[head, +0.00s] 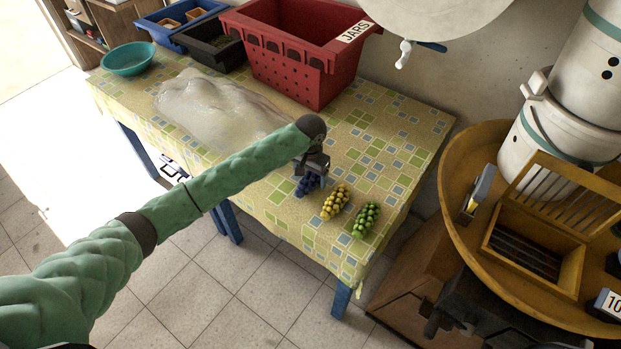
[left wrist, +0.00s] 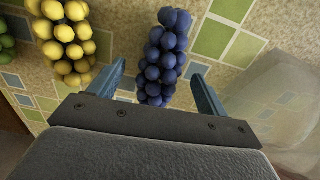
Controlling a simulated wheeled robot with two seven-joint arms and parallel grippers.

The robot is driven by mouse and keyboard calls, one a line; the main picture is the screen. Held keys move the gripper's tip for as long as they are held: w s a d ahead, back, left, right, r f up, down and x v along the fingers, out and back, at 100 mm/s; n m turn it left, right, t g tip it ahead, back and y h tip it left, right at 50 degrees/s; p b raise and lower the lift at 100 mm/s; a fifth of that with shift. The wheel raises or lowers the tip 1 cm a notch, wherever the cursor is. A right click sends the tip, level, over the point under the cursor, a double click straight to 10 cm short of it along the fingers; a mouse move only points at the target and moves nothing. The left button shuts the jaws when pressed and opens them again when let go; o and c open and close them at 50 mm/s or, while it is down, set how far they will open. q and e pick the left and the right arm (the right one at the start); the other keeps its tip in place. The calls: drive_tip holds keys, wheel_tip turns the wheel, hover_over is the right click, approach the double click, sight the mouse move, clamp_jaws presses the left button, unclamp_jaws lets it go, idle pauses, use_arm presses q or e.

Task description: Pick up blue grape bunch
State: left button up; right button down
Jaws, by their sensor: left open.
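The blue grape bunch (head: 307,185) lies on the patterned tabletop, partly hidden under my left gripper in the head view. My left gripper (head: 318,178) is open just above it. In the left wrist view the blue grape bunch (left wrist: 164,58) runs lengthwise between the two open fingers of my left gripper (left wrist: 160,85), with a gap on each side. Whether the fingers reach down to its level I cannot tell. My right gripper is not in view.
A yellow grape bunch (head: 335,202) lies right of the blue one, and a green grape bunch (head: 366,219) further right. A red crate (head: 300,70) labelled JARS stands behind, beside a clear plastic sheet (head: 215,108).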

use_arm(q)
drive_tip(key=shift+c, duration=0.5)
drive_tip(key=c, duration=1.2)
